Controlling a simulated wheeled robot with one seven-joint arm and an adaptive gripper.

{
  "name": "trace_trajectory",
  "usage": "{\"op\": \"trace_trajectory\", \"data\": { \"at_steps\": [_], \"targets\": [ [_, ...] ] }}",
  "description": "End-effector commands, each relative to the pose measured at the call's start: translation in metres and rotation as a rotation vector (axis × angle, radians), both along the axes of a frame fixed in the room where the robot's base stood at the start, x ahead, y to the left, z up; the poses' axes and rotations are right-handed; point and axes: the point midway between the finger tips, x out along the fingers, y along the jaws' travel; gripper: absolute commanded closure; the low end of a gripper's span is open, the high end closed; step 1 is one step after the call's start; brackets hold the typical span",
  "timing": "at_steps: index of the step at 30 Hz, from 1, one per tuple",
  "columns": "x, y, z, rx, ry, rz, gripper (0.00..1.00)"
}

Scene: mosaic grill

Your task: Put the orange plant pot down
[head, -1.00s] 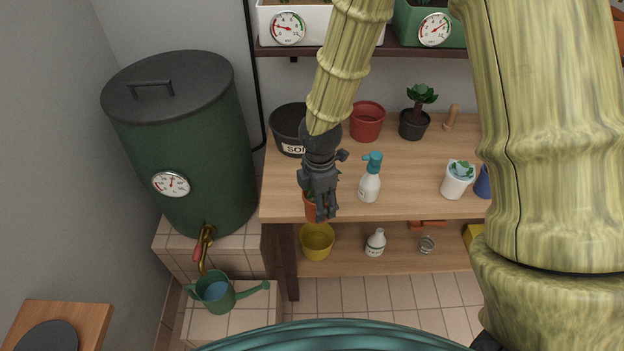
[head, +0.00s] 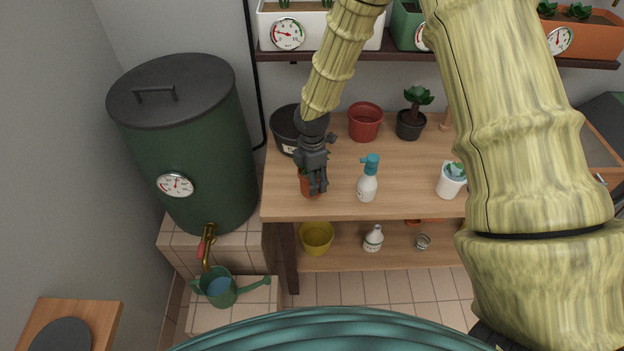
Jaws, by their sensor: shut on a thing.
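The orange plant pot (head: 309,188) is at the left end of the wooden bench, with a bit of green plant showing at its top. My gripper (head: 318,189) is shut on it and hides part of it. The pot appears over the front left part of the bench top (head: 345,207). I cannot tell whether its base touches the wood.
A black labelled pot (head: 285,127) stands behind my gripper. A red pot (head: 365,122), a dark pot with a plant (head: 410,125), a spray bottle (head: 367,187) and a white pot (head: 449,185) stand to the right. A yellow pot (head: 317,238) is on the lower shelf.

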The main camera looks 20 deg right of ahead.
Motion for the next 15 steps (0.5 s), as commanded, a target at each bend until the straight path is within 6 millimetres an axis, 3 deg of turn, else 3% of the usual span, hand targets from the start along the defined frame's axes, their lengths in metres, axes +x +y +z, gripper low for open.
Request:
{"op": "trace_trajectory", "data": {
  "at_steps": [6, 15],
  "targets": [
    [0.000, 0.000, -0.014, 0.000, 0.000, 0.000, 1.00],
    [0.000, 0.000, -0.016, 0.000, 0.000, 0.000, 1.00]
  ]
}}
